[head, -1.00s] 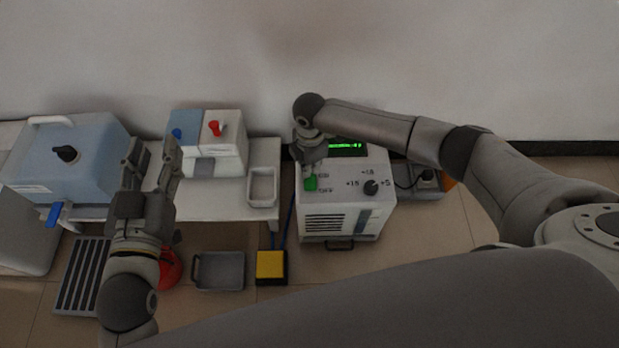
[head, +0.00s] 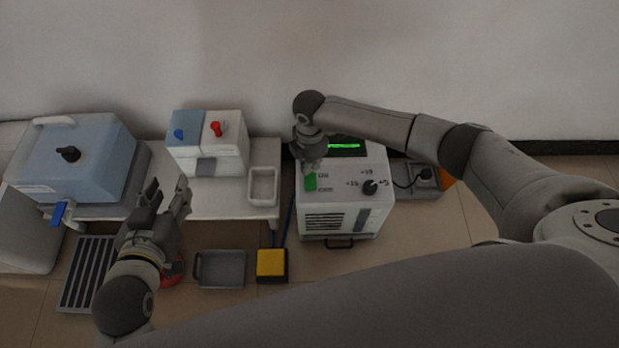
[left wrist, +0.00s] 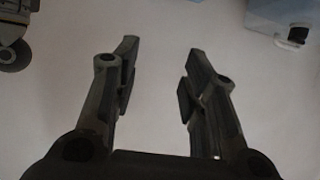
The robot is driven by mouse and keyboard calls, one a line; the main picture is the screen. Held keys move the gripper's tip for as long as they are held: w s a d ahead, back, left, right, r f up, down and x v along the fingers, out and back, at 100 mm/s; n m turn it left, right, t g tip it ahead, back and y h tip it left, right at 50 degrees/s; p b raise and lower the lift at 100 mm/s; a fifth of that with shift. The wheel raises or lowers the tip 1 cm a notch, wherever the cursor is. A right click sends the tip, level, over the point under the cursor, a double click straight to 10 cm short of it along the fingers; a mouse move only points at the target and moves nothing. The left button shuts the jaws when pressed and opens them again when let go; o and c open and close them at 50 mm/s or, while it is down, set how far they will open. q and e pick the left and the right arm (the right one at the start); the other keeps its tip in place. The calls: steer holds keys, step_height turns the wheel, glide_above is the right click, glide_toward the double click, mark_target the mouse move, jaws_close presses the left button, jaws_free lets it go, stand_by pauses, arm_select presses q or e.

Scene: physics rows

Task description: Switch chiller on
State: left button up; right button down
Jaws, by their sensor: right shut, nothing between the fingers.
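The chiller (head: 345,218) is a white box on the floor in the head view. Its lit display (head: 347,146) shows green, and its top has a black knob (head: 370,187) with temperature marks. A green switch (head: 310,182) sits at the left of the top, beside small labels. My right gripper (head: 312,168) is shut and empty, pointing down at the switch's far edge; whether it touches is unclear. My left gripper (head: 168,188) is open and empty in front of the bench; its spread fingers also show in the left wrist view (left wrist: 162,50).
A white bench (head: 222,205) left of the chiller bears a blue bath (head: 75,165), a blue-and-white unit (head: 230,160) and a white tray (head: 263,203). A grey bin (head: 220,286) and a yellow pedal box (head: 271,263) stand on the floor. A power socket box (head: 424,182) lies right of the chiller.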

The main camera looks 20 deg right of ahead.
mark_target(310, 176)
steer(key=shift+r+p, duration=0.85)
steer(key=shift+p, duration=0.05)
steer(key=shift+r+p, duration=0.45)
steer(key=shift+p, duration=0.05)
arm_select(q)
steer(key=s+a+f+g+y, duration=0.1)
steer(key=s+a+f+g, duration=0.1)
steer(key=s+f+g, duration=0.2)
steer(key=s+a+f+g+y, duration=0.1)
steer(key=s+a+f+g, duration=0.2)
steer(key=s, duration=0.7)
steer(key=shift+s+f+g+y+p, duration=0.35)
steer(key=shift+f+g, duration=0.45)
steer(key=shift+g, duration=0.4)
arm_select(e)
steer(key=shift+r, duration=0.35)
arm_select(q)
steer(key=shift+w, duration=0.1)
